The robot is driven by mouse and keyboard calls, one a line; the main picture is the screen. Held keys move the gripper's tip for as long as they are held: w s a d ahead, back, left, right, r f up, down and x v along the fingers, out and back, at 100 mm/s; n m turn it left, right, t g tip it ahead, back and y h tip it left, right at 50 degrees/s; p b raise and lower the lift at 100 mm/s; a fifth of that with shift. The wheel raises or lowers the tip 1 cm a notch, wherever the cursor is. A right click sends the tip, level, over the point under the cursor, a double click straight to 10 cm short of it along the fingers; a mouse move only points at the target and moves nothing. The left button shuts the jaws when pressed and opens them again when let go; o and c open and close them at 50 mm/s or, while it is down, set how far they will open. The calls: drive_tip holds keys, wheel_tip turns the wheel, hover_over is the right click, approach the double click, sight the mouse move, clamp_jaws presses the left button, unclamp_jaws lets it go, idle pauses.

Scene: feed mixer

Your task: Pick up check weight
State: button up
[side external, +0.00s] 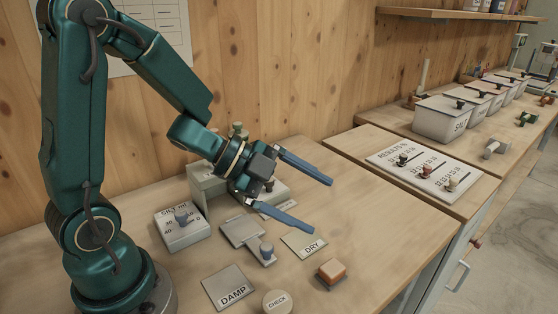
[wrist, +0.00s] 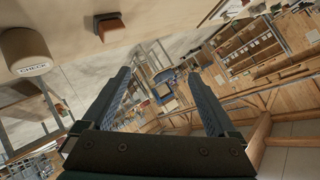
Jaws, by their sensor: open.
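The check weight (side external: 277,301) is a round beige piece with CHECK on its top, at the bottom edge of the side view, where its lower part is cut off. It also shows at the upper left of the wrist view (wrist: 27,52). My gripper (side external: 320,207) is open with nothing between its two blue fingers. It is above the bench, behind and to the right of the check weight in the side view, and well apart from it. In the wrist view my gripper (wrist: 160,73) points out past the bench edge, with the weight off to the left.
An orange-topped block (side external: 332,271) lies right of the check weight. DAMP (side external: 230,288) and DRY (side external: 304,245) plates lie flat nearby. A grey plate and a blue-knobbed piece (side external: 266,252) sit below my gripper. A dial box (side external: 182,228) stands left. The bench's right front is clear.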

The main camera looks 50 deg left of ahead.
sight(273, 298)
drive_tip(key=s+f+g+h, duration=0.2)
drive_tip(key=s, duration=0.2)
drive_tip(key=s+d+f+g+h, duration=0.1)
drive_tip(key=s+f+g, duration=0.1)
drive_tip(key=s+f, duration=0.1)
drive_tip(key=s+f+g+h, duration=0.2)
drive_tip(key=s+f, duration=0.1)
drive_tip(key=s, duration=0.1)
drive_tip(key=shift+s+d+g+h, duration=0.3)
drive_tip(key=shift+s+g, duration=0.05)
drive_tip(key=shift+g, duration=0.05)
drive_tip(key=shift+s+f+n, duration=0.1)
drive_tip(key=shift+f+n, duration=0.15)
drive_tip(key=shift+n, duration=0.05)
drive_tip(key=shift+x, duration=2.45)
clamp_jaws()
